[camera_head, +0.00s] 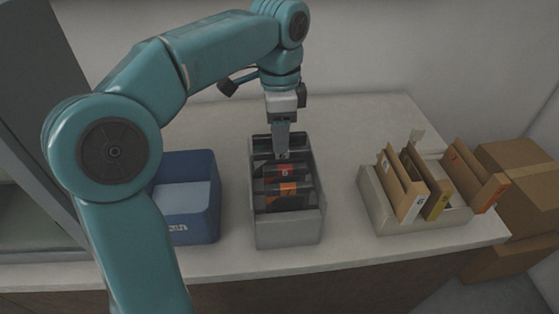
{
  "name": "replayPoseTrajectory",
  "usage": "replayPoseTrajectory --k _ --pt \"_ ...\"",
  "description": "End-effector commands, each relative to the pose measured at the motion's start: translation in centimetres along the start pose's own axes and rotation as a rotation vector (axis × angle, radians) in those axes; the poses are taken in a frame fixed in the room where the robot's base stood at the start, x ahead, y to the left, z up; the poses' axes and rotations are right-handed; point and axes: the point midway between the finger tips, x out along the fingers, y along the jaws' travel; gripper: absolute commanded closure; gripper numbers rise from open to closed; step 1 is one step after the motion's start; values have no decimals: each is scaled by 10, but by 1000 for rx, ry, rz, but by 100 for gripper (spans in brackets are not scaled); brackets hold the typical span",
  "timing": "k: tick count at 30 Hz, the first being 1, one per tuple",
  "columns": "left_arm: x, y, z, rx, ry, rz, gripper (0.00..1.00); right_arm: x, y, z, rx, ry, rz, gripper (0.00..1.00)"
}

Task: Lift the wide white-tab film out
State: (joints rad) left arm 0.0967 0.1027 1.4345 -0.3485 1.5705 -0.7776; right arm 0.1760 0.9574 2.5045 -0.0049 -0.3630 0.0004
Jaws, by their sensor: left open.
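A grey box (288,233) in the middle of the counter holds several dark upright films. Two of them show tabs, one red (284,172) and one orange (288,190). A small pale mark shows at the film just under my fingertips, but I cannot tell whether it is a wide white tab. My left gripper (281,150) points down into the back part of this box, its fingertips at the rear films. It is open, and I see nothing held in it. The fingers partly hide the rear films. My right gripper is not in view.
A blue bin (202,199) stands left of the grey box, partly behind my left arm. At right, a pale tray (384,215) holds brown folders with white (410,204), yellow and red tabs. Cardboard boxes (517,172) stand beyond it. Counter between box and tray is clear.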

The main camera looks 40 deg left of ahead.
Motion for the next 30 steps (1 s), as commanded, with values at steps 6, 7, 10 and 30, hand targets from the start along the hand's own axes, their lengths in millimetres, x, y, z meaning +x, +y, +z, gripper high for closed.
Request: replayPoseTrajectory --k 6,7,10,30 --pt "49 -1 0 -1 -2 2 53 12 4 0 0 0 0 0" --pt "54 -1 0 -1 -1 2 53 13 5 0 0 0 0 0" --pt "69 -2 0 -1 -1 2 53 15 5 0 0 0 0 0" --pt "85 -4 -1 -1 1 -1 100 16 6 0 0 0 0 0"
